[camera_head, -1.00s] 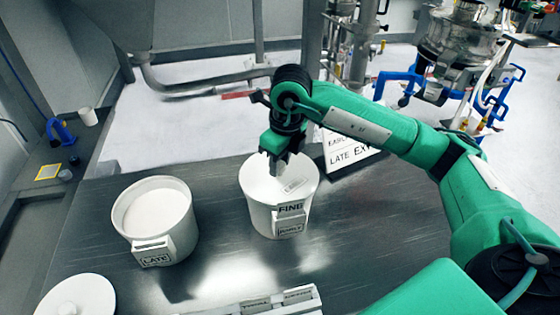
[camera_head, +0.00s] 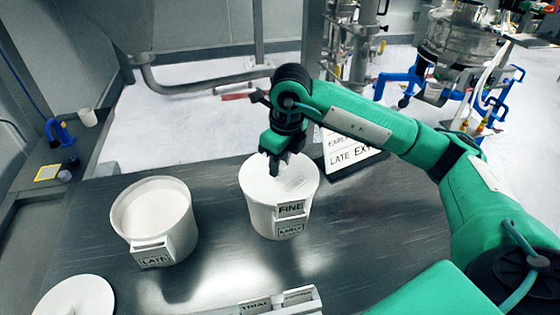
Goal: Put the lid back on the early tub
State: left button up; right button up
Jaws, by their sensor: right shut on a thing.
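The early tub (camera_head: 268,222) is a white tub on the dark metal table, with labels reading FINE and EARLY on its front. A white lid (camera_head: 296,186) lies over its top, looking level with the rim; I cannot tell whether it is fully seated. My right gripper (camera_head: 276,168) points down at the lid's upper part, shut on the lid's handle, which the fingers hide. My left gripper is not in view.
The open tub labelled LATE (camera_head: 181,243) holds white powder at the left. Another white lid (camera_head: 78,298) lies at the lower left. A labelled rack (camera_head: 270,303) is at the front edge, and a sign (camera_head: 349,155) stands behind the early tub.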

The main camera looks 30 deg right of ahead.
jog(key=o, duration=1.5)
jog(key=shift+o, duration=0.2)
jog(key=shift+r, duration=0.1)
jog(key=shift+r+p, duration=1.75)
jog(key=shift+r, duration=1.65)
grip_shut()
